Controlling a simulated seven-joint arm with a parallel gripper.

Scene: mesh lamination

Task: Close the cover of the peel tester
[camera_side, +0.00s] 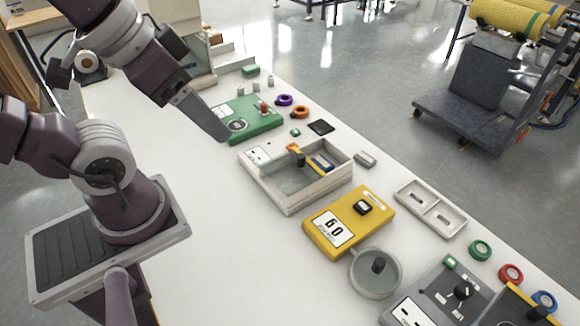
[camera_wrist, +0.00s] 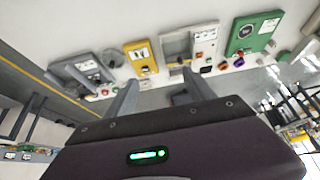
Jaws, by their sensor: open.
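No readable label tells me which device is the peel tester. A dark grey device (camera_side: 436,291) with a black knob stands at the lower right in the side view. A dark panel edged in yellow (camera_side: 512,304) is beside it, cut off by the frame edge, so I cannot tell how far open it is. The grey device also shows at the left of the wrist view (camera_wrist: 84,68).
A green device (camera_side: 247,119) stands beyond the pale box. Colored rings and a two-slot tray (camera_side: 430,208) line the far edge. The table's left part is clear.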

